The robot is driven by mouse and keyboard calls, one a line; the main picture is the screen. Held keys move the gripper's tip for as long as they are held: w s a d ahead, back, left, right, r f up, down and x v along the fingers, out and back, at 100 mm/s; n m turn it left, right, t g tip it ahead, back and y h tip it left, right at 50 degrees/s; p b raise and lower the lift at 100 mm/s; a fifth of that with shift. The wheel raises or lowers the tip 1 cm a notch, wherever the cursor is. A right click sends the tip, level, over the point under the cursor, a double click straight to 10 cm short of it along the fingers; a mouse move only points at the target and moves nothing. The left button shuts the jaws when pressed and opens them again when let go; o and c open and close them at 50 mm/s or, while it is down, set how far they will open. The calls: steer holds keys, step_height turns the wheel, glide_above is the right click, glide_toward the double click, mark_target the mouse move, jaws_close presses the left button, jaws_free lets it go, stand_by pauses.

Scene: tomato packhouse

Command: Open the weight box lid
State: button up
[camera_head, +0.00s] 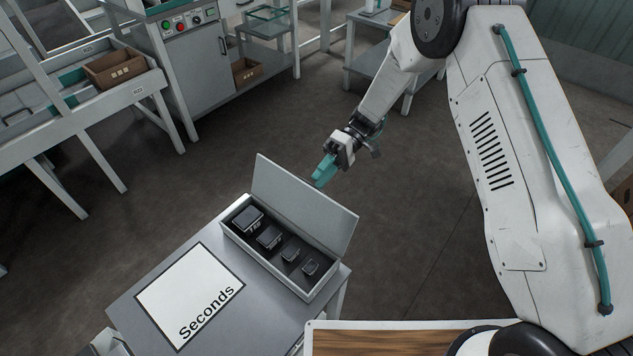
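The weight box (277,261) is a long grey box at the back edge of a small grey table. Its lid (303,204) stands up, tilted back from the far long side, so the box is open. Several dark weights (268,237) of falling size sit in a row inside. My gripper (321,178), with teal fingers, is beyond the raised lid, near its upper edge. I cannot tell whether it touches the lid. The fingers look close together, but whether they are open or shut is not clear at this size.
A white card reading "Seconds" (190,297) lies on the grey table (131,304) in front of the box. A conveyor bench with a brown crate (113,69) and a control cabinet (190,65) stand at the back left. The floor behind the box is clear.

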steer(key=v, duration=0.5)
stand_by(0.4)
steer(key=s+d+r+m+t+h, duration=0.4)
steer(key=s+d+r, duration=0.8)
steer(key=s, duration=0.3)
steer(key=s+d+r+m+t+h, duration=0.4)
steer(key=s+d+r+m+t, duration=0.2)
steer(key=s+d+r, duration=0.5)
steer(key=s+r+t, duration=0.2)
steer(key=s+r, duration=0.2)
steer(key=s, duration=0.1)
steer(key=shift+d+t+h, duration=0.4)
